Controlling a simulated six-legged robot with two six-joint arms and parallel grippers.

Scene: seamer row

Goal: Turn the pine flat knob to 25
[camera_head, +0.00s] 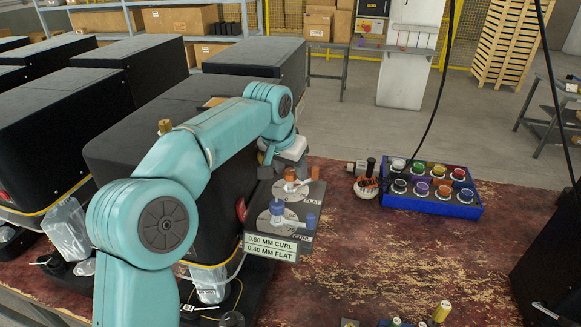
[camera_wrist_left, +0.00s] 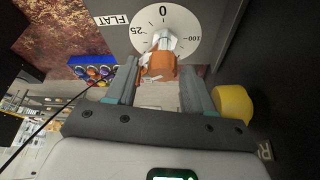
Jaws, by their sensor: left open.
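The flat knob is an orange knob (camera_head: 291,174) with a white pointer, on a grey panel (camera_head: 256,238) beside a black machine. The pointer is toward 0. My left gripper (camera_wrist_left: 158,72) is open, with its fingers on either side of the knob; a gap shows at the right finger, and contact at the left is unclear. In the head view the left gripper (camera_head: 283,163) is partly hidden by its own wrist. My right gripper is out of view.
A blue knob (camera_head: 278,208) on a second dial stands nearer on the panel. A sign (camera_head: 271,247) reads 0.80 MM CURL, 0.40 MM FLAT. A blue box (camera_head: 425,205) of coloured knobs stands right. A yellow cylinder (camera_wrist_left: 233,104) is close beside the right finger.

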